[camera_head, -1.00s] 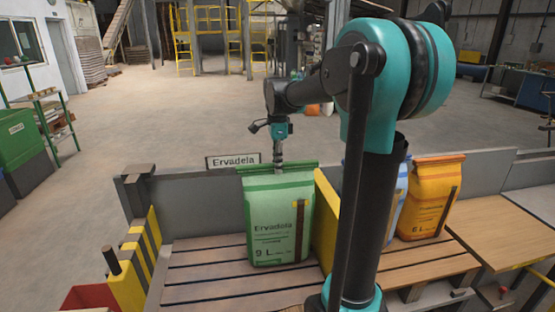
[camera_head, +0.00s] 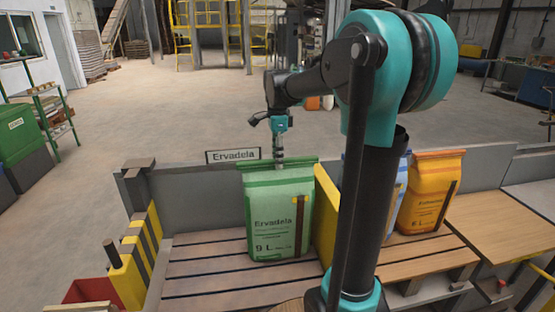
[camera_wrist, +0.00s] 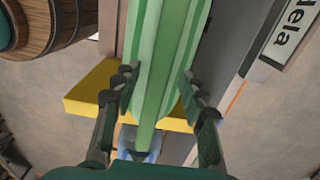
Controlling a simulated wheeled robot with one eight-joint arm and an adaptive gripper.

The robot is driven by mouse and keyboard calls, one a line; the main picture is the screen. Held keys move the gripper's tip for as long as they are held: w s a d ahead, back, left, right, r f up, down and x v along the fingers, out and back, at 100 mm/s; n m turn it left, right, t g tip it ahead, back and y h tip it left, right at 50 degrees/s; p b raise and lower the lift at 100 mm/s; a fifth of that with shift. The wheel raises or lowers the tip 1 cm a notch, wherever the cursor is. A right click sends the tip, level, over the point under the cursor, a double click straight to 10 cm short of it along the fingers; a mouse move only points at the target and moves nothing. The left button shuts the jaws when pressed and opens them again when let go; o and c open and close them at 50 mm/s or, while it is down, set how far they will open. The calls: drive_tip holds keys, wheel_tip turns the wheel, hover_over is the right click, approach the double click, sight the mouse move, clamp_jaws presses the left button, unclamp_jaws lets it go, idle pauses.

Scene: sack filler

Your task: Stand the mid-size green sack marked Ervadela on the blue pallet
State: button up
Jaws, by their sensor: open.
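The green sack (camera_head: 280,220) marked Ervadela and 9 L stands upright on a slatted wooden deck (camera_head: 205,270), left of a yellow divider (camera_head: 326,215). My gripper (camera_head: 279,160) points down at the sack's top edge. In the wrist view, the folded green top (camera_wrist: 160,75) runs between the two fingers of my gripper (camera_wrist: 158,105). The fingers are open, one on each side, with a gap visible at least on the left. No blue pallet is recognisable in either view.
Blue-white (camera_head: 397,195) and orange (camera_head: 429,190) sacks stand right of the divider, the former partly behind my arm. A grey rail with an Ervadela sign (camera_head: 232,156) runs behind the green sack. A striped yellow-black guard (camera_head: 140,255) edges the left. Open floor lies beyond.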

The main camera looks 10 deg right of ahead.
wheel_tip(320, 180, up, 11)
drive_tip(key=shift+r, duration=0.2)
drive_tip(key=shift+s, duration=0.1)
